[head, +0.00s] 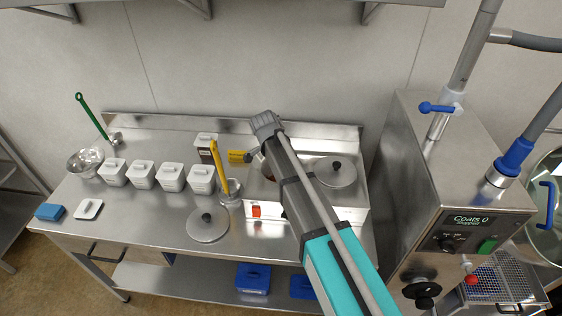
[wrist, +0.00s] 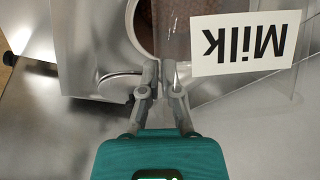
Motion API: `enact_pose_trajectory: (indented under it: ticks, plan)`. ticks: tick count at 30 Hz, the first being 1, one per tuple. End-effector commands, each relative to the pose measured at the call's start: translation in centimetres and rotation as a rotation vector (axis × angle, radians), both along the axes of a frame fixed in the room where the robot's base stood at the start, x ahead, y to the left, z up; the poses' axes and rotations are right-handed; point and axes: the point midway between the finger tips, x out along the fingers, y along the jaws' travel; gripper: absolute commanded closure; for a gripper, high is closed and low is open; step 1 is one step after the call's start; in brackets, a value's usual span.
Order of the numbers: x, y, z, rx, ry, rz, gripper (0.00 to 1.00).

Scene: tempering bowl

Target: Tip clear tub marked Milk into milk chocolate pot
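The clear tub (wrist: 185,75) marked Milk shows large in the wrist view, with its white label (wrist: 239,43) upside down and brown content behind the wall. My gripper (wrist: 160,80) has its fingers close together at the tub's left edge and appears shut on it; the exact contact is hard to see. The chocolate pot opening (wrist: 143,25) lies behind the tub's left side in the wrist view. In the head view it is partly hidden by my arm.
Several white lidded tubs (head: 142,175) line the steel table. A round lid (head: 207,225) lies in front, and another lid (head: 337,171) sits on the warmer. A yellow-handled tool (head: 218,165) stands left of the pot. A coating machine (head: 455,190) stands at the right.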

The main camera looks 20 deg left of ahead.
Motion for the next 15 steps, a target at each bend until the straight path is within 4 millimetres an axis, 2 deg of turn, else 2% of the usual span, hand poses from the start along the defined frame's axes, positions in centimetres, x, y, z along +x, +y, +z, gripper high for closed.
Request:
enact_pose_trajectory:
  ticks: [15]
  plan:
    - [-0.47, 0.39, -0.1, -0.228, -0.266, 0.002, 1.0]
